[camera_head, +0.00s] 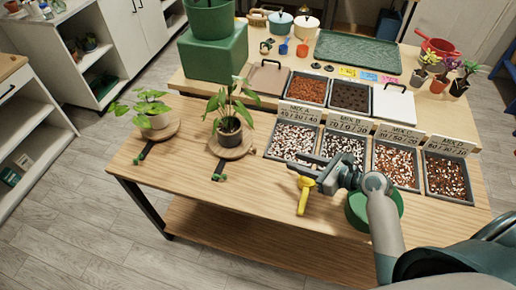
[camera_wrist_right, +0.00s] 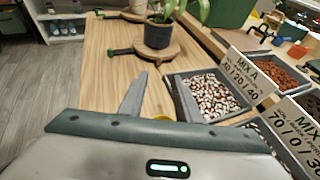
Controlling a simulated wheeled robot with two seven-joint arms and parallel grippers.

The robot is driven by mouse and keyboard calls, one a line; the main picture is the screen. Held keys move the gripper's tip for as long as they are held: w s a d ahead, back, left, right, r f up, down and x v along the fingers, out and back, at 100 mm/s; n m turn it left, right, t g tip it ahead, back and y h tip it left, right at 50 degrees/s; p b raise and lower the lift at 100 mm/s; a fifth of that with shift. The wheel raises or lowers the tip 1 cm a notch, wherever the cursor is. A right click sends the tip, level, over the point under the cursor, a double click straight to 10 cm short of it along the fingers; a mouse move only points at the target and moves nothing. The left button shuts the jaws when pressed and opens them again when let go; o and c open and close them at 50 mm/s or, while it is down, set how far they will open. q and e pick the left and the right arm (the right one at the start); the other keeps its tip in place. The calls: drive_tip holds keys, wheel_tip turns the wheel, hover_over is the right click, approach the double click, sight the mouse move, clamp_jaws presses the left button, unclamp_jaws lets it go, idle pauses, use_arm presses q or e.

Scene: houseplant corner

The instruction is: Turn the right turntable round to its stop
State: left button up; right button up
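The right turntable (camera_head: 243,147) is a round wooden disc on the table with a dark pot and leafy plant (camera_head: 230,127) on it. Its dark handle with a green end (camera_head: 218,174) points toward the front edge. In the right wrist view the turntable (camera_wrist_right: 172,53) is ahead, its green-ended handle (camera_wrist_right: 116,52) pointing left. The left turntable (camera_head: 172,129) carries a plant in a pale pot (camera_head: 157,117). My right gripper (camera_head: 294,162) is open and empty, right of the right turntable and apart from it; its two fingers (camera_wrist_right: 160,88) stand apart in the wrist view. My left gripper is out of view.
A yellow-handled tool (camera_head: 304,197) and a green round container (camera_head: 392,212) are near my right gripper. Labelled trays of mix (camera_head: 293,141) line the table behind it. Bare wood lies between the right turntable and my gripper.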

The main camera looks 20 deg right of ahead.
drive_tip(key=p+x, duration=0.2)
drive_tip(key=x, duration=1.5)
drive_tip(key=shift+w+a+f+p, duration=0.15)
drive_tip(key=shift+w+a+p, duration=0.05)
drive_tip(key=shift+p, duration=0.1)
clamp_jaws()
